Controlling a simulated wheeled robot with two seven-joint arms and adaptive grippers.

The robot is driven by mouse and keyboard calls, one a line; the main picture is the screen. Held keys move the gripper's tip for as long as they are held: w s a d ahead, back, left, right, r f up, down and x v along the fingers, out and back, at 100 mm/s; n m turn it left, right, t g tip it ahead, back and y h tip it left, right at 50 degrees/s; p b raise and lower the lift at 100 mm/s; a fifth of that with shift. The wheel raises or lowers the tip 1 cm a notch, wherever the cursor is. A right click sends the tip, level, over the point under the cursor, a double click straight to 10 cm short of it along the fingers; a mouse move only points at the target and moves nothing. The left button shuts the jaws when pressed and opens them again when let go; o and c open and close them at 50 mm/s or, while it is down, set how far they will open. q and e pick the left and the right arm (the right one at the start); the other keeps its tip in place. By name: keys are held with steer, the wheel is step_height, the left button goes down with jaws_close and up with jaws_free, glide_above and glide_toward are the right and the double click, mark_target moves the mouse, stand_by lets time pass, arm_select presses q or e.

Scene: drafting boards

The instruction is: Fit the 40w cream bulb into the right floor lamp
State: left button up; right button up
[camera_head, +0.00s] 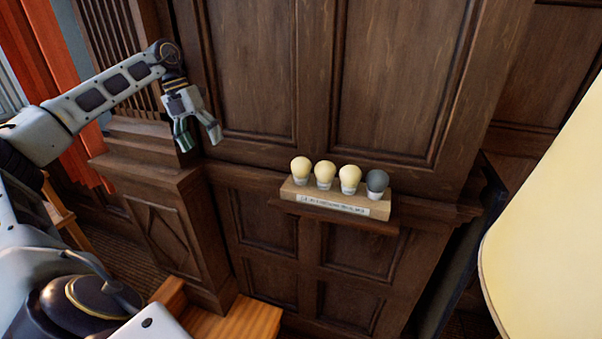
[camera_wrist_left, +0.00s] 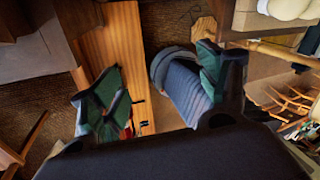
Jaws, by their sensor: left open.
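Three cream bulbs stand in a row on a wooden rack (camera_head: 330,200) on the panelled wall: a left one (camera_head: 301,167), a middle one (camera_head: 325,172) and a right one (camera_head: 349,177). A dark grey bulb (camera_head: 377,181) stands at the row's right end. The label on the rack's front is too small to read, so I cannot tell which bulb is 40w. My left gripper (camera_head: 198,142) is open and empty, up and to the left of the rack, clear of the bulbs. Its fingers also show in the left wrist view (camera_wrist_left: 160,88). My right gripper is not in view.
A large cream shade (camera_head: 550,215) fills the right edge, close to the head camera; I cannot tell which lamp it belongs to. A wooden pillar (camera_head: 160,200) stands below my left gripper. An orange curtain (camera_head: 55,50) hangs at the far left. The space before the rack looks clear.

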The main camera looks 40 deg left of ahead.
arm_select(q)
step_height(320, 180, up, 7)
steer(key=w+d+n+y+b, duration=0.1)
steer(key=w+d+n+y, duration=0.1)
steer(key=n, duration=0.7)
steer(key=n+g+y+b, duration=0.1)
steer(key=n+b, duration=0.1)
steer(key=n, duration=0.5)
glide_above(299, 159)
steer(key=shift+f, duration=0.35)
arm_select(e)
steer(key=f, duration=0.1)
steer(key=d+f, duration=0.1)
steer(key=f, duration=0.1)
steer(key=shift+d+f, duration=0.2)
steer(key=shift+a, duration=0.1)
arm_select(q)
step_height(299, 159, down, 8)
steer(key=shift+r, duration=0.1)
steer(key=shift+f, duration=0.4)
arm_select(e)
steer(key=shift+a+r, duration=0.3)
